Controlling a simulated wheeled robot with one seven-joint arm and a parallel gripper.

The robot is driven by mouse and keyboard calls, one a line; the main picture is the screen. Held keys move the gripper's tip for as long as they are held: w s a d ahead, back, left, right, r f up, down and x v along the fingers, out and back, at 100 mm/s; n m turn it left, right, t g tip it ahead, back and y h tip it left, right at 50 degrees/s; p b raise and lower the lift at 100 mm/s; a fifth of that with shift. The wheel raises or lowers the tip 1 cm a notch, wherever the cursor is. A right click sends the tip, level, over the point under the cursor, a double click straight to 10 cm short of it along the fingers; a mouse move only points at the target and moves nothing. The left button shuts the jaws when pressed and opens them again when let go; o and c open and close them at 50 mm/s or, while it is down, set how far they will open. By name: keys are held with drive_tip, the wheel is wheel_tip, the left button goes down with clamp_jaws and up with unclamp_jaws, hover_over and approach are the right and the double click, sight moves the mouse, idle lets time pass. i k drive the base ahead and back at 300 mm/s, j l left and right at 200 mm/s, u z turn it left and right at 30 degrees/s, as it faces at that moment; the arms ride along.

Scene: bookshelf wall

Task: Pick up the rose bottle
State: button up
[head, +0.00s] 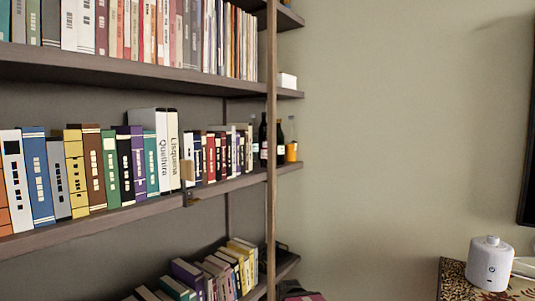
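Several small bottles stand at the right end of the middle shelf (95,219), past the books. One dark bottle (263,150) with a pale and reddish label is partly beside the shelf's upright post. A second dark bottle (280,145) stands right of the post. A bottle with an orange lower part (292,153) is at the far right end. I cannot tell for sure which one is the rose bottle. My gripper is not in view.
The shelf's upright post (271,110) stands in front of the bottles. Books (110,165) fill the shelves to the left. A small white box (288,80) sits on the shelf above. A white round device (490,262) stands on a patterned table at lower right. The wall between is bare.

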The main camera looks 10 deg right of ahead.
sight(263, 144)
drive_tip(key=i+l, duration=0.4)
drive_tip(key=l, duration=0.25)
drive_tip(key=i+l, duration=0.15)
drive_tip(key=l, duration=0.15)
